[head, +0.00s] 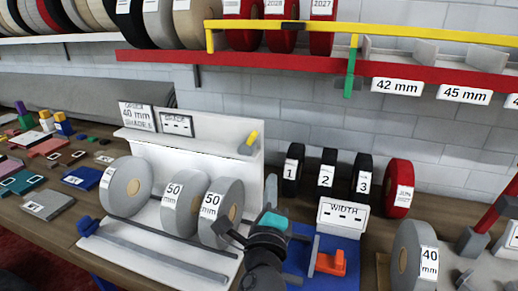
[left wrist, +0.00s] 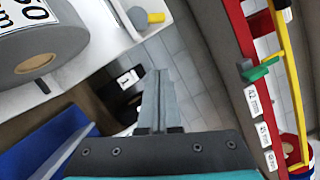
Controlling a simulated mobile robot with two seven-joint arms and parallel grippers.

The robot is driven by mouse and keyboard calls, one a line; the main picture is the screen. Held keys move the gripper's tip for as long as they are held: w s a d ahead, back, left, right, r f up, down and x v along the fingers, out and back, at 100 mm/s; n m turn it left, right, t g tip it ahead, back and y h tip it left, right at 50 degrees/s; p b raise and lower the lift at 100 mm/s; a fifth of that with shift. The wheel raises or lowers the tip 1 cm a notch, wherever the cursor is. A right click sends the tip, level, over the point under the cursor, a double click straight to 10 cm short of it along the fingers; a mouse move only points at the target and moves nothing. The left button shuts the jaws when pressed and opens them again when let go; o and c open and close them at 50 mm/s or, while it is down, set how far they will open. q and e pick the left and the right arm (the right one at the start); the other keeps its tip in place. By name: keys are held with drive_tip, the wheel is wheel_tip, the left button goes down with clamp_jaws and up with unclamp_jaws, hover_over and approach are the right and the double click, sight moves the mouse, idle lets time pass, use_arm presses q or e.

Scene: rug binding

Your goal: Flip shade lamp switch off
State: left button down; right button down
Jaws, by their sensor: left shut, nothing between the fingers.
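The lamp stand is a white panel with a shelf (head: 190,148), standing behind the grey rolls in the head view. At the right end of its shelf is a small grey block with a yellow lever (head: 251,140), which looks like the switch. The lever tilts up and to the right. It also shows as a grey and yellow part at the top of the left wrist view (left wrist: 150,18). My left gripper (head: 270,188) is shut and empty, below and right of the lever and apart from it. Its closed fingers (left wrist: 155,98) point towards the wall. I cannot make out my right gripper.
Grey rolls marked 50 (head: 183,205) stand in front of the panel. Black rolls numbered 1 to 3 (head: 326,172) and a red roll (head: 398,188) stand right of my gripper. A red shelf edge (head: 300,62) with a yellow rail hangs above.

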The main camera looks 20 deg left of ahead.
sight(251, 141)
idle(0.3)
use_arm(q)
drive_tip(key=shift+w+a+r+p, duration=0.4)
drive_tip(key=shift+w+a, duration=0.5)
drive_tip(key=shift+w, duration=0.75)
drive_tip(key=shift+w+a+r+p, duration=0.15)
drive_tip(key=shift+w+a+r, duration=0.55)
drive_tip(key=shift+w, duration=1)
drive_tip(key=shift+w+a+r+p, duration=0.3)
drive_tip(key=shift+w+a, duration=0.8)
drive_tip(key=shift+w, duration=0.55)
drive_tip(key=shift+r+n+p, duration=0.1)
drive_tip(key=shift+n+p, duration=0.2)
drive_tip(key=shift+p, duration=0.05)
